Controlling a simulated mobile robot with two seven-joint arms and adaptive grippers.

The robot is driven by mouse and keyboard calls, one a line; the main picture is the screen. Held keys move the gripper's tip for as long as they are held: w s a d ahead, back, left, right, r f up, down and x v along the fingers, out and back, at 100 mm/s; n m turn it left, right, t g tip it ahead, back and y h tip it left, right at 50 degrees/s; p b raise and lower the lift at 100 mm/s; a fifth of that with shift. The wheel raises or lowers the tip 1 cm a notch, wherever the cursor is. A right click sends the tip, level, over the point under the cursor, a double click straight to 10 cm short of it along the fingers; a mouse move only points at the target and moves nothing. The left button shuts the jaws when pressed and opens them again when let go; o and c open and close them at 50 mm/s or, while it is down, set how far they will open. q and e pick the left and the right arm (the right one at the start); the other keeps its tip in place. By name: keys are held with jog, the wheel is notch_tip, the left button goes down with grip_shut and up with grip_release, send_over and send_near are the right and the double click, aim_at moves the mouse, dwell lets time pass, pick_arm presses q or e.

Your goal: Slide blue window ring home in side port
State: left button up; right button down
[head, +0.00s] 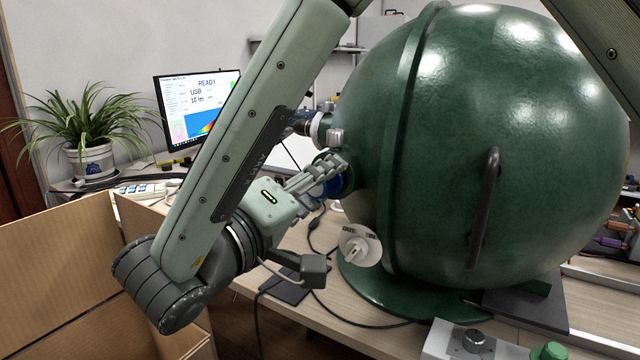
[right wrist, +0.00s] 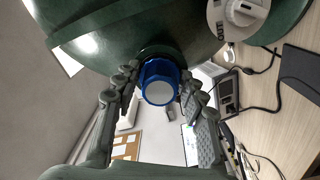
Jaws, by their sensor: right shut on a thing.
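The blue window ring (right wrist: 158,82) sits between the fingers of my right gripper (right wrist: 157,84) in the right wrist view. Its pale round face points towards the camera. In the head view my right gripper (head: 328,172) is at the left side of the big green sphere (head: 520,110), and only a bit of the blue ring (head: 334,187) shows behind the fingers. The ring is in front of the dark side port (right wrist: 157,50), lined up with it and close against it. I cannot tell how deep it sits. My left gripper is not in view.
A white dial plate with a knob (head: 358,247) stands just below the port. Another fitting (head: 322,130) sticks out above it. Cables lie on the table (head: 350,318). A cardboard box (head: 60,270) is at the left, with a monitor (head: 200,105) and plant (head: 85,125) behind.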

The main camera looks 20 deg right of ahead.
jog(key=shift+w+d, duration=0.1)
jog(key=shift+d, duration=0.05)
dwell(0.7)
jog(key=c, duration=0.8)
grip_release()
jog(key=v, duration=1.2)
